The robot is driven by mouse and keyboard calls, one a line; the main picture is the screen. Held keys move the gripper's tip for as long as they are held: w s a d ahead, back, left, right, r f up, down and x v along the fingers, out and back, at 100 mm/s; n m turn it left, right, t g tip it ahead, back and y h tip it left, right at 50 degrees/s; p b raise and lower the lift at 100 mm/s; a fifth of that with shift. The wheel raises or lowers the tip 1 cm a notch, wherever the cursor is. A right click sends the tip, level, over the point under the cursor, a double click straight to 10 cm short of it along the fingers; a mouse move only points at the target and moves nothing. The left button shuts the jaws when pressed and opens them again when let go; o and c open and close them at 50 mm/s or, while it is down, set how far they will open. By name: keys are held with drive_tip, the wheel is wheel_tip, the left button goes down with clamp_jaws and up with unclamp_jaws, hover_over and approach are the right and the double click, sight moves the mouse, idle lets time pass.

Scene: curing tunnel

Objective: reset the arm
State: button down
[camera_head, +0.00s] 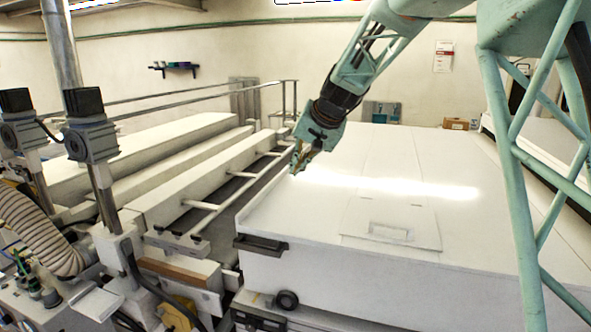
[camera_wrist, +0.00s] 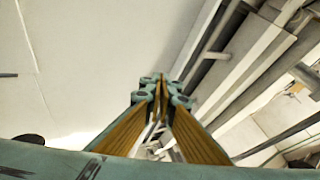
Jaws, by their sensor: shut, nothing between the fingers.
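My gripper (camera_head: 297,170) hangs from my green arm in the head view, above the left edge of the large white tunnel cover (camera_head: 310,215). It points downward and a little left. In the wrist view, the gripper's two brown fingers (camera_wrist: 157,112) come together at their tips with nothing held between them. The white cover (camera_wrist: 80,60) fills the left of the wrist view below the fingers. I cannot tell the exact height of the gripper above the cover.
Long white beams (camera_head: 205,178) and metal rails run along the left. Two posts with grey clamps (camera_head: 92,143) stand at the far left beside a ribbed hose (camera_head: 35,225). A raised panel (camera_head: 390,222) lies on the cover. A cardboard box (camera_head: 456,124) sits at the back.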

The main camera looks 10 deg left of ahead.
drive_tip(key=s+d+r+h, duration=0.1)
drive_tip(key=s+d+r, duration=0.2)
drive_tip(key=s+d, duration=0.55)
drive_tip(key=s+d+r+h, duration=0.1)
drive_tip(key=s+d+r, duration=0.2)
drive_tip(key=s+d, duration=0.6)
drive_tip(key=s+d+r, duration=0.4)
drive_tip(key=s+d, duration=0.3)
drive_tip(key=s, duration=0.4)
drive_tip(key=s+d+f+h, duration=0.1)
drive_tip(key=s+d, duration=0.4)
drive_tip(key=s, duration=0.6)
drive_tip(key=s+d+f+h, duration=0.1)
drive_tip(key=s+d+f, duration=0.3)
drive_tip(key=s, duration=0.7)
drive_tip(key=s+d+f+g+h, duration=0.1)
drive_tip(key=s+d+f, duration=0.1)
drive_tip(key=s+d, duration=0.5)
drive_tip(key=shift+s+f, duration=0.4)
drive_tip(key=shift+s, duration=1.6)
